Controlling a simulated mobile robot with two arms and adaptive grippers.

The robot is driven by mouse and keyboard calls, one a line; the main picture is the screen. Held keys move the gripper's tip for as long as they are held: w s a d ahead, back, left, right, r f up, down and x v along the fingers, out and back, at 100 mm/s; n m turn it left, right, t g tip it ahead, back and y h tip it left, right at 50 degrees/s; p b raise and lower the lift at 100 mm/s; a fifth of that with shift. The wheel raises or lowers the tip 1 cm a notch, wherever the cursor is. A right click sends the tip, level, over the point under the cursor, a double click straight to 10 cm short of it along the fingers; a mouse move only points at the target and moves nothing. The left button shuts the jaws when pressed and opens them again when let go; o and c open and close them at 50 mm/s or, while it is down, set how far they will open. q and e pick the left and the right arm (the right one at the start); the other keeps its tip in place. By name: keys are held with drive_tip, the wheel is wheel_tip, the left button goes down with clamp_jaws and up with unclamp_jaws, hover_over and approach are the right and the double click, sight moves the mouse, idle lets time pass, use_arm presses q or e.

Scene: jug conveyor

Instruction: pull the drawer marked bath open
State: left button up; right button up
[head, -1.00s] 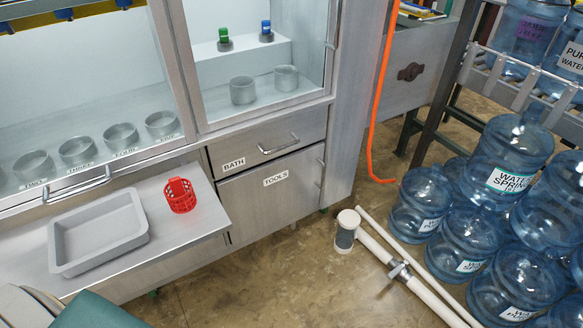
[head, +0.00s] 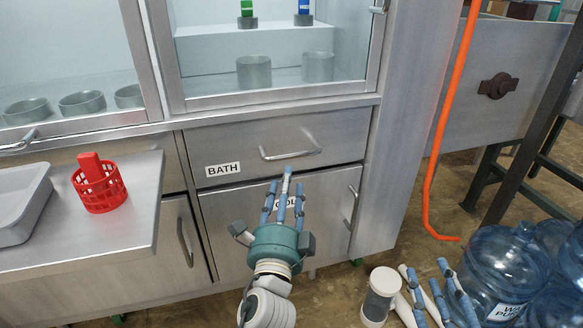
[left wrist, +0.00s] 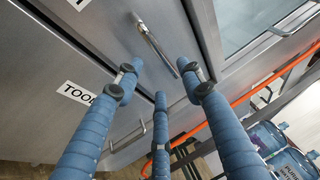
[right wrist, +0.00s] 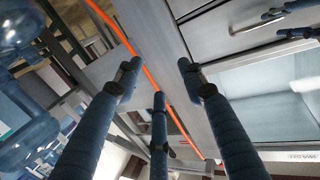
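The drawer marked BATH (head: 240,148) is shut in the steel cabinet, above the TOOLS door (head: 225,215). Its bar handle (head: 290,154) is on the drawer front. My left gripper (head: 284,190) is open and empty, just below and in front of the handle, with its fingers pointing up at it. In the left wrist view the handle (left wrist: 157,44) lies ahead, between the spread fingers and apart from them. My right gripper (head: 436,290) is at the lower right of the head view; its fingers are spread and empty in the right wrist view (right wrist: 160,85).
A pull-out shelf (head: 140,225) on the left carries a grey tray (head: 30,215) and a red basket (head: 100,190). An orange hose (head: 433,170) hangs right of the cabinet. Blue water jugs (head: 495,265) and a white-capped cylinder (head: 381,295) stand on the floor at right.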

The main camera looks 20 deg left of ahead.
sight(292, 157)
use_arm(q)
drive_tip(key=shift+p+x, duration=0.45)
drive_tip(key=shift+x, duration=4.75)
use_arm(e)
drive_tip(key=shift+s+d+f+g+h, duration=0.2)
drive_tip(key=shift+f+g, duration=0.25)
drive_tip(key=shift+f, duration=0.4)
drive_tip(key=shift+s+d+f+g+h, duration=0.2)
drive_tip(key=shift+f+g, duration=0.3)
drive_tip(key=shift+f, duration=0.4)
drive_tip(key=shift+s+d+f+g, duration=0.2)
drive_tip(key=shift+f+g, duration=0.25)
drive_tip(key=shift+f, duration=0.4)
use_arm(q)
drive_tip(key=shift+f, duration=0.1)
drive_tip(key=shift+c, duration=0.5)
drive_tip(key=shift+d, duration=0.1)
clamp_jaws()
